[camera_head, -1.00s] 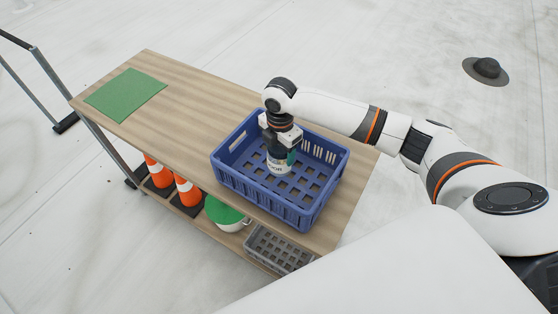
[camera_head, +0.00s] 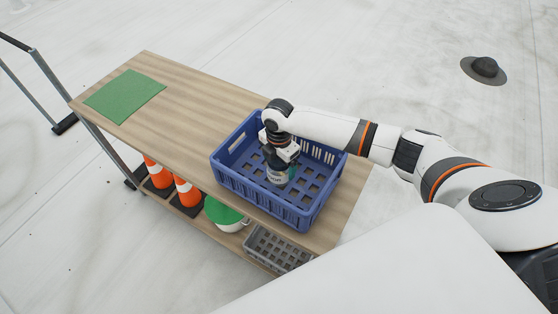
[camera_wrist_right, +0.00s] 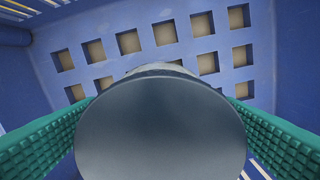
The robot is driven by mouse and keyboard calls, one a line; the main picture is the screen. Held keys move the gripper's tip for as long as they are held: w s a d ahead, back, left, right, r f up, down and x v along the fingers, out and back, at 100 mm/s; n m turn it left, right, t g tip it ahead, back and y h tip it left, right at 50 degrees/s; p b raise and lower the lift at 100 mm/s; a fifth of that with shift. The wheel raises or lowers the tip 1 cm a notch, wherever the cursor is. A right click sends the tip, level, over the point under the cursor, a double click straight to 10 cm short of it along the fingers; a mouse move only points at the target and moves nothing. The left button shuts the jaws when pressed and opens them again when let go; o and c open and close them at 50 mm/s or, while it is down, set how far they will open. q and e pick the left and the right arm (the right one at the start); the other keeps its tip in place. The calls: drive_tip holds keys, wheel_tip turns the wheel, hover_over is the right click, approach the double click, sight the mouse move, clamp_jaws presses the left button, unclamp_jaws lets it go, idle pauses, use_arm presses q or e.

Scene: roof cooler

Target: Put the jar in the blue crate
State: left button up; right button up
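The jar (camera_head: 277,178) has a pale label with dark lettering and is inside the blue crate (camera_head: 262,200), near its middle. In the right wrist view its round grey lid (camera_wrist_right: 160,130) fills the centre. My right gripper (camera_head: 279,163) points down into the crate from above. Its green ribbed finger pads lie against both sides of the jar, so it looks shut on it. The jar looks upright and low, close to the crate floor (camera_wrist_right: 205,60); whether it touches the floor is hidden. My left gripper is not in view.
The crate stands on the wooden top (camera_head: 190,100) of a cart, with a green mat (camera_head: 125,95) at the far left end. The top between them is clear. Orange cones (camera_head: 187,191), a green-lidded pot (camera_head: 222,211) and a grey crate (camera_head: 278,249) sit on the lower shelf.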

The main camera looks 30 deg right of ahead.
wheel_tip(320, 180, up, 12)
drive_tip(key=b, duration=0.2)
drive_tip(key=shift+r, duration=0.15)
idle(0.4)
idle(0.4)
